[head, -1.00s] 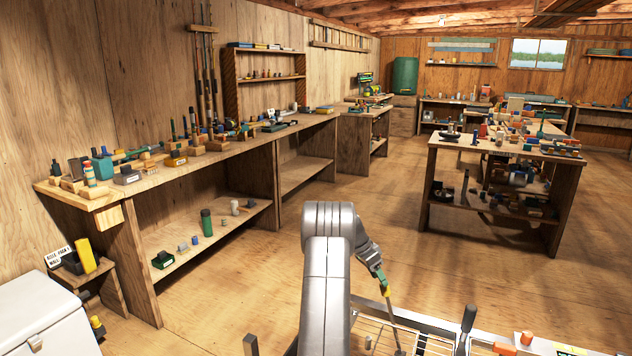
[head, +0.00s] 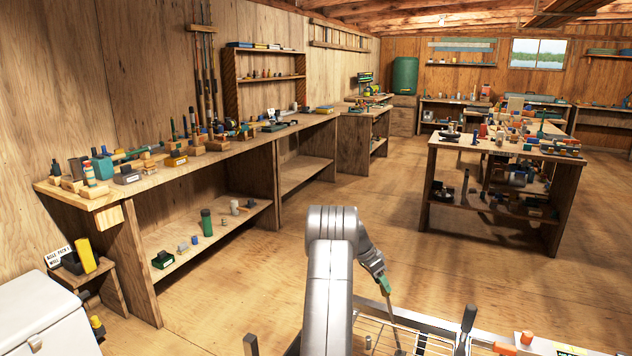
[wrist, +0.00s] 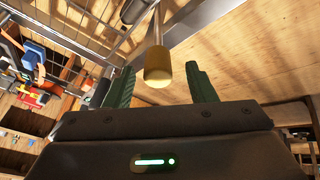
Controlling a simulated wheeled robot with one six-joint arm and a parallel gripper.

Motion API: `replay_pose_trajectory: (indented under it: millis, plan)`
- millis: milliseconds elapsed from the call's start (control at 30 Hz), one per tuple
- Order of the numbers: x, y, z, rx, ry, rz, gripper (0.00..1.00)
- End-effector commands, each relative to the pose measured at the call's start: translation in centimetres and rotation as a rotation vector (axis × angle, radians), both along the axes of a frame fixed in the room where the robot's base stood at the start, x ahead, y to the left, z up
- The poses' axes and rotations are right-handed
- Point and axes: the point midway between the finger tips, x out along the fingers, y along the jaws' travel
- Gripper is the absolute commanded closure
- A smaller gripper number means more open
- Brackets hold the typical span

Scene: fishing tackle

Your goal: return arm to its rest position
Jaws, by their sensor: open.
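My arm (head: 328,270) reaches up and bends over to the right in the head view, with my gripper (head: 384,284) pointing down above a wire rack. In the wrist view my gripper (wrist: 160,82) has its two green fingers spread apart. A rod with a tan, rounded handle end (wrist: 157,64) shows in the gap between the fingers, with clear space on both sides of it. The rod's thin shaft (head: 391,308) slants down to the rack in the head view. Its upper end is partly hidden by the gripper there.
The wire rack (head: 376,335) lies below the gripper, with a dark upright post (head: 468,319) at its right. A long workbench (head: 215,150) with tackle runs along the left wall. A table (head: 432,162) stands at right. The floor between is clear.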

Motion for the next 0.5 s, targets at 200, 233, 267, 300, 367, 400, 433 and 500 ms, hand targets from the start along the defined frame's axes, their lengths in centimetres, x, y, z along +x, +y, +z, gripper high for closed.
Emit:
replay_pose_trajectory:
  millis: [200, 233, 267, 300, 367, 400, 433, 500]
  plan:
    - [-0.6, -2.2, -1.3, 0.043, -0.022, -0.003, 0.49]
    - [-0.7, -2.5, -1.3, 0.055, -0.029, -0.004, 0.49]
    - [-0.8, -2.7, -1.3, 0.067, -0.034, -0.003, 0.49]
    - [-0.9, -2.9, -1.4, 0.080, -0.038, -0.002, 0.49]
    - [-1.1, -3.0, -1.5, 0.092, -0.044, -0.001, 0.49]
    - [-1.1, -3.1, -1.5, 0.099, -0.047, -0.001, 0.49]
    - [-1.1, -3.1, -1.6, 0.101, -0.049, -0.001, 0.49]
    - [-1.1, -3.2, -1.6, 0.103, -0.050, 0.000, 0.49]
